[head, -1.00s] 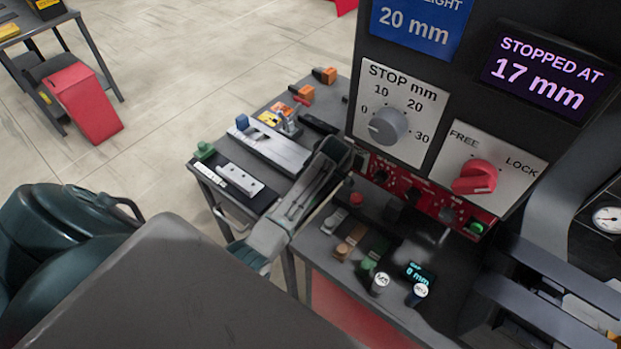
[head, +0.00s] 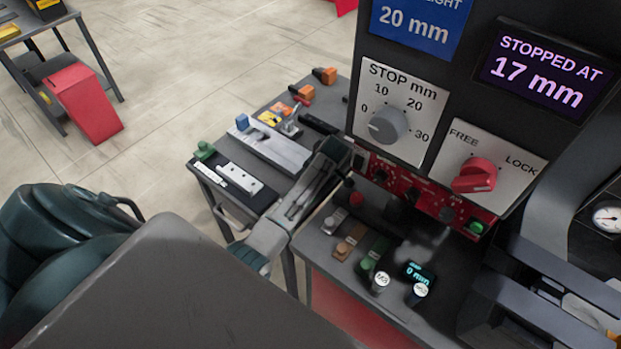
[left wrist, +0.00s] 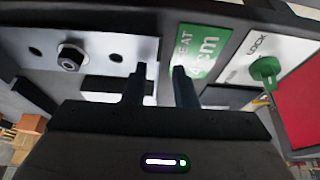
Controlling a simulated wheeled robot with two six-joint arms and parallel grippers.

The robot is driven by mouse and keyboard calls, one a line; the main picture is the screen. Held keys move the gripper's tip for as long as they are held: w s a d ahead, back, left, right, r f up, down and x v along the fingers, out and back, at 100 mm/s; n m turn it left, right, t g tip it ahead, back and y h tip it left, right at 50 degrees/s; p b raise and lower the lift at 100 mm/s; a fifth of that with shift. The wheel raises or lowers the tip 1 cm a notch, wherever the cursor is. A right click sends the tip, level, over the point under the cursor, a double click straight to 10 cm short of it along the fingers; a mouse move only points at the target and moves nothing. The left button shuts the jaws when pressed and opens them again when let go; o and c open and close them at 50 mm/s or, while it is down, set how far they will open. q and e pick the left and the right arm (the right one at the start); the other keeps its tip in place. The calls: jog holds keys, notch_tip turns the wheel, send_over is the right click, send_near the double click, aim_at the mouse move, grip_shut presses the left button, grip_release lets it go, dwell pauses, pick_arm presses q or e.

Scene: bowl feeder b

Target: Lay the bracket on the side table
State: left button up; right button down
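A pale flat plate with two holes (head: 240,178), possibly the bracket, lies on a dark pad on the side table (head: 262,203). The left wrist view shows a metal plate with holes and a bolt (left wrist: 62,57) ahead of the fingers; I cannot tell whether it is the bracket. My left gripper (left wrist: 160,85) is open, its two fingers apart with nothing visible between them. One finger overlaps the plate's right end; contact is unclear. In the head view my left arm reaches to the machine panel, and its fingertips are hidden. I cannot make out my right gripper.
The machine panel has a grey stop dial (head: 388,126), a red lock knob (head: 474,177) and a display (head: 543,80) reading 17 mm. White-capped knobs (head: 381,281) stand on the front bench. A red bin (head: 84,103) stands at the far left. Open floor lies between.

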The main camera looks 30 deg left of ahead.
pick_arm(q)
jog(key=b+v, duration=0.2)
jog(key=v, duration=0.5)
jog(key=shift+r, duration=0.45)
